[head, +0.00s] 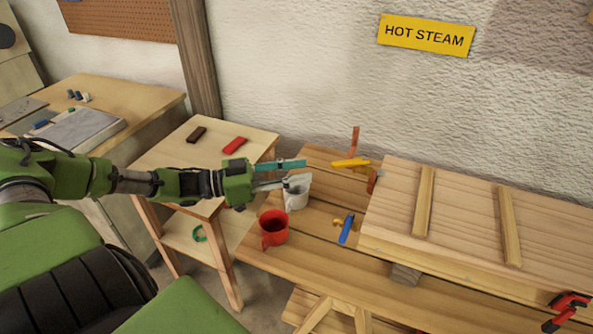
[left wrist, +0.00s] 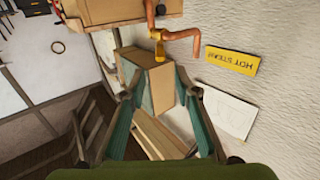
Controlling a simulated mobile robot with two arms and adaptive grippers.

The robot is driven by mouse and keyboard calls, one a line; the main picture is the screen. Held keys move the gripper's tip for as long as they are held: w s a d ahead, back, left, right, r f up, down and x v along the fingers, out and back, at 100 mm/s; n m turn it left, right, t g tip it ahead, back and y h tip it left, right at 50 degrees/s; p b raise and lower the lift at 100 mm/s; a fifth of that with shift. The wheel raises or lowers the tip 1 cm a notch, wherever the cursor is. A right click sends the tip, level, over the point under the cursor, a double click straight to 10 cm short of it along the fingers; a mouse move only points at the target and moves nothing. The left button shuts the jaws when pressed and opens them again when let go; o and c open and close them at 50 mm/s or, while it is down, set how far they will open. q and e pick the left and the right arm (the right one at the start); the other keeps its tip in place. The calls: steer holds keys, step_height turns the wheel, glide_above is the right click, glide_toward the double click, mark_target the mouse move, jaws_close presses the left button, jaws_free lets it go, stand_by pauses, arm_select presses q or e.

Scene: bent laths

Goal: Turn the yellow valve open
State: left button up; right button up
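The yellow valve handle (head: 352,163) sits beside a copper pipe (head: 355,140) near the wall, at the back of the wooden bench. In the left wrist view the yellow valve (left wrist: 157,40) shows on the copper pipe (left wrist: 182,36), beyond the fingertips. My left gripper (head: 294,173) has teal finger pads and is open, left of the yellow handle and apart from it. Its spread fingers also show in the left wrist view (left wrist: 158,84); nothing is visibly held between them. My right gripper is not in view.
A pale mug (head: 297,192) stands just below my left gripper, with a red mug (head: 274,229) nearer. A blue handle (head: 347,230) lies right of them. A raised slatted wooden panel (head: 470,220) fills the right. A side table (head: 180,155) holds two small blocks.

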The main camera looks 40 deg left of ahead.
mark_target(350, 163)
arm_select(q)
steer(key=c, duration=0.5)
steer(key=d+m, duration=0.1)
steer(key=d, duration=0.1)
steer(key=s+d+f+m+h, duration=0.1)
steer(key=d, duration=0.2)
steer(key=s+d+m+g, duration=0.1)
steer(key=d+m, duration=0.1)
steer(key=shift+s+d+f+h, duration=0.2)
steer(key=shift+s+f+h, duration=0.1)
steer(key=shift+f, duration=0.1)
jaws_close()
steer(key=s+d+m, duration=0.2)
steer(key=d+m, duration=0.2)
steer(key=m, duration=0.1)
steer(key=s+a+r+m+t+y+p, duration=0.2)
steer(key=a+m+t+y, duration=0.1)
steer(key=a+m+y, duration=0.25)
steer(key=w+d+p, duration=0.1)
steer(key=w+p, duration=0.3)
steer(key=w, duration=0.8)
steer(key=shift+d+f+m, duration=0.15)
steer(key=shift+d+m, duration=0.25)
steer(key=shift+m, duration=0.05)
